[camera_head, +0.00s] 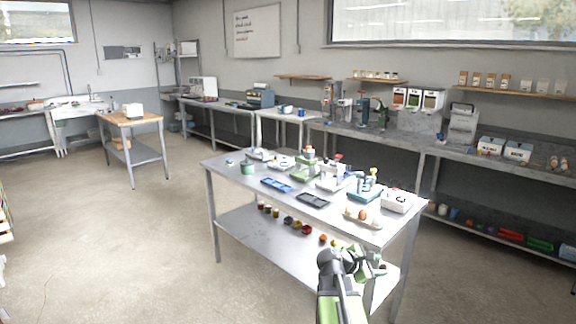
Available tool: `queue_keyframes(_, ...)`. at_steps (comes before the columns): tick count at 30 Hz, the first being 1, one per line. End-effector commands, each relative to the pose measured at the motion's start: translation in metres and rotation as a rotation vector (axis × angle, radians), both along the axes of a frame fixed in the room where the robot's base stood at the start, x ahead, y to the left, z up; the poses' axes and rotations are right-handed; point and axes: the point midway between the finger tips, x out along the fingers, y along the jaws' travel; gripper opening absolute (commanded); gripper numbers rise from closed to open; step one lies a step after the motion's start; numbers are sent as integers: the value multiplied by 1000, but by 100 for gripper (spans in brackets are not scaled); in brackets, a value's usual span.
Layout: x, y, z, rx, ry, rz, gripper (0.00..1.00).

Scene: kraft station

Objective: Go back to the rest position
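My arm rises from the bottom edge of the picture, right of centre, with green and dark grey links. My gripper (362,264) is at its top end, small and partly hidden by the arm's own dark joint. I cannot tell whether its fingers are open or shut, or whether it holds anything. In the picture it overlaps the near right part of the steel table (235,178), in front of the lower shelf. I cannot tell whether it touches the table.
Trays, small devices and a board with egg-like items (362,216) stand on the steel table. Its lower shelf (245,222) bears several coloured round items. A wooden-topped table (148,119) stands further back left. Open floor (110,240) lies at left. Loaded counters line the back wall.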

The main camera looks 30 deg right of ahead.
Motion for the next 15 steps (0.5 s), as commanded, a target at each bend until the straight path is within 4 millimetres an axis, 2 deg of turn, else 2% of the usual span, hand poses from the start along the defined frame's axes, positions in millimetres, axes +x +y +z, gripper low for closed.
queue_keyframes(1, 26, 40, -4, 51, -47, 31, 38)
queue_keyframes(2, 38, 63, -9, 87, -77, 41, 38)
queue_keyframes(3, 54, 94, -15, 136, -116, 52, 38)
queue_keyframes(5, 72, 143, -25, 218, -171, 60, 38)
queue_keyframes(6, 82, 177, -32, 277, -206, 61, 38)
queue_keyframes(7, 88, 202, -37, 323, -230, 57, 38)
queue_keyframes(11, 98, 313, -61, 547, -319, -9, 38)
queue_keyframes(12, 95, 347, -69, 625, -342, -53, 38)
queue_keyframes(14, 85, 395, -80, 746, -373, -154, 38)
queue_keyframes(15, 74, 422, -89, 834, -396, -264, 38)
